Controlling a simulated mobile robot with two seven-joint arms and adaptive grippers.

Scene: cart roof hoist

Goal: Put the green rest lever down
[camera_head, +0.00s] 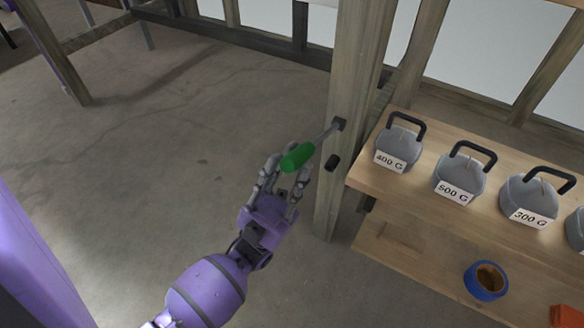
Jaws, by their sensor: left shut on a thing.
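The green rest lever (298,156) has a green grip on a grey metal rod. The rod runs up and to the right to a dark pivot on the wooden post (350,90), so the grip end is lower than the pivot. My left gripper (284,174) comes in from the lower left. Its fingers are shut on the green grip, one on each side, and hide part of it. A small dark peg (332,162) sticks out of the post below the pivot. My right gripper is not in view.
A wooden shelf (480,145) to the right holds several grey weights with black handles, among them one marked 500 G (459,178). The concrete floor (170,150) left of the post is clear.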

